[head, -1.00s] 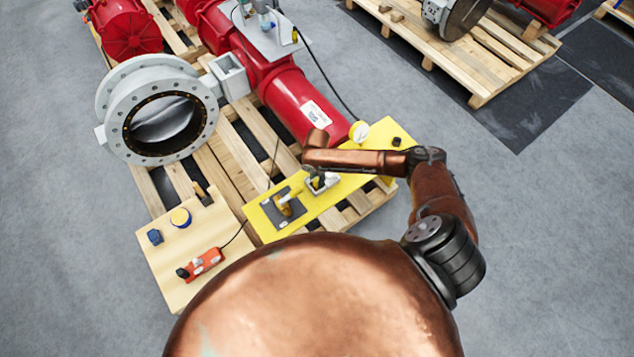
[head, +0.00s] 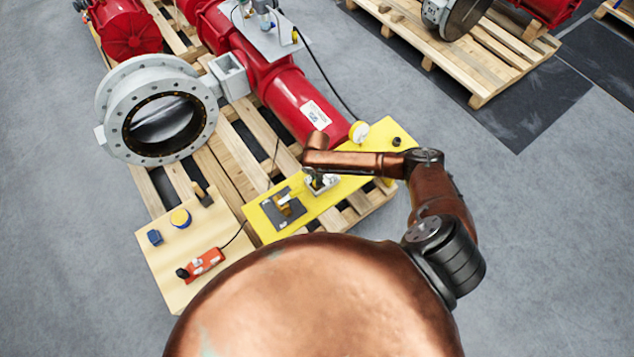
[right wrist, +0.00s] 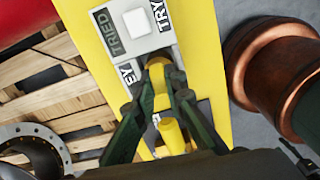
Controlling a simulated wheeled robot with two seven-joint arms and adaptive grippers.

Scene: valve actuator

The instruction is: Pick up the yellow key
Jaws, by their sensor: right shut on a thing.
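My right gripper (head: 316,181) is over the yellow panel (head: 330,214) in the head view, pointing down. In the right wrist view, its dark fingers (right wrist: 159,77) are shut on the yellow key (right wrist: 158,94), one on each side of it. The key is over a labelled plate (right wrist: 128,72) with the letters "EY" showing. Whether the key still touches the plate cannot be told. Another yellow piece (right wrist: 173,136) shows lower between the fingers. In the head view the arm and gripper partly hide the key. My left gripper is not in view.
A white square button (right wrist: 137,22) sits between "TRIED" and "TRY" labels. A wooden board (head: 175,255) left of the panel carries an orange-red device (head: 204,263). A red actuator cylinder (head: 300,105) and a grey flanged valve (head: 205,135) lie behind on the pallet.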

